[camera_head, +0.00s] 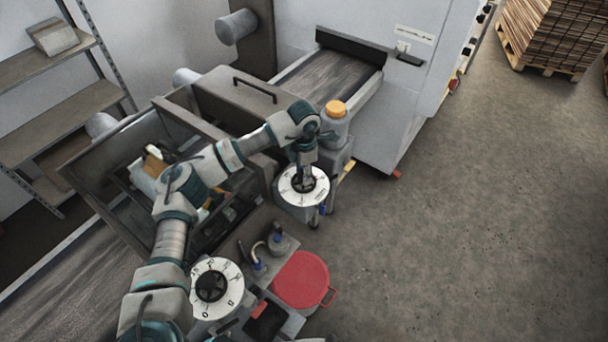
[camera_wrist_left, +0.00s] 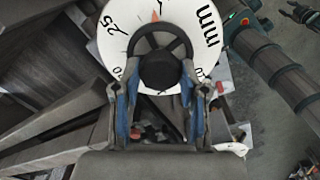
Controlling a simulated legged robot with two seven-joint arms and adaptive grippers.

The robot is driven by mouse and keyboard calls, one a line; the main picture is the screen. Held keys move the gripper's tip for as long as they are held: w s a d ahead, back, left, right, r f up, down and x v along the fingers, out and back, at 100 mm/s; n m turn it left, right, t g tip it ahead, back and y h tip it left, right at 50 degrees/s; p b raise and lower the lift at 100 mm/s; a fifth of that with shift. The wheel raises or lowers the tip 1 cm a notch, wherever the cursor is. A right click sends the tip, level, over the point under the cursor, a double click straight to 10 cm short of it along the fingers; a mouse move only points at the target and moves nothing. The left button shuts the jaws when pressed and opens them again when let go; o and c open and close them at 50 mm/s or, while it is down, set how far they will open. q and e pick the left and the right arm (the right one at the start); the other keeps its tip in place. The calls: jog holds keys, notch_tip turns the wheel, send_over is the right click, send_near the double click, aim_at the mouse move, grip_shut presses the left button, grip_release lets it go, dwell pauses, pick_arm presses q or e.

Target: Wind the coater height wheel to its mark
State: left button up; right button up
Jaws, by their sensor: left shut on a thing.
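The coater height wheel, a black hand wheel (camera_wrist_left: 160,42) with a round hub, sits over a white dial (camera_head: 303,186). In the left wrist view the dial shows "25", "mm" and a small orange-red mark near the top edge. My left gripper (camera_head: 307,170) comes down on the wheel from above. In the left wrist view its two fingers (camera_wrist_left: 161,95) are shut on the wheel, one on each side of the hub. The head view hides part of the wheel behind the gripper. A dark shape, probably my right gripper (camera_wrist_left: 302,13), is small at the top right.
A second white dial with a black knob (camera_head: 212,288) stands nearer, beside a red round lid (camera_head: 301,279).

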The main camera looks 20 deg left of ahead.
pick_arm(q)
jog(key=shift+f+m, duration=0.2)
jog(key=shift+m, duration=0.3)
jog(key=shift+b, duration=0.3)
jog(key=o, duration=1.1)
jog(key=shift+o, duration=0.2)
jog(key=shift+w+r, duration=0.1)
notch_tip(320, 180, up, 12)
